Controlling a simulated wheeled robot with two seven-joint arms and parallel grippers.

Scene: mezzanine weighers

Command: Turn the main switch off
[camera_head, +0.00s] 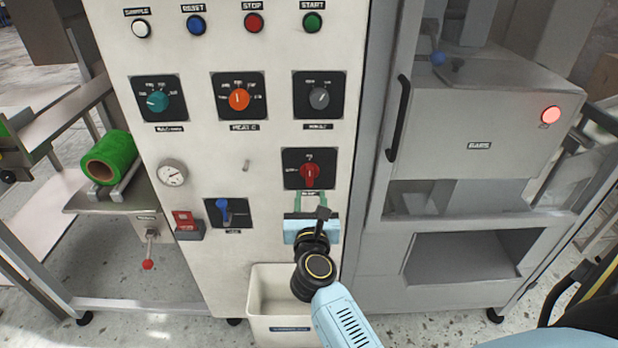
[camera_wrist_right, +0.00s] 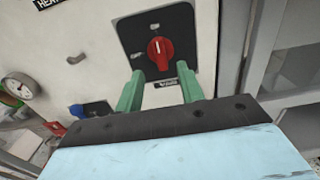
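The main switch is likely the red rotary knob (camera_head: 310,174) on a black square plate at the lower right of the white panel; its label is too small to read. Its pointer stands about upright. In the right wrist view the red knob (camera_wrist_right: 160,50) shows just beyond my fingertips. My right gripper (camera_head: 311,196) is open and empty, just below the knob. Its two green fingers (camera_wrist_right: 157,92) are apart, with the plate's label between them, and do not touch the knob. My left gripper is not in view.
Other rotary knobs, teal (camera_head: 157,101), orange (camera_head: 239,99) and grey (camera_head: 319,98), sit above. A blue lever (camera_head: 223,208), a red switch (camera_head: 184,219) and a gauge (camera_head: 172,173) are to the left. A white bin (camera_head: 258,294) stands below. A black door handle (camera_head: 398,118) juts out at right.

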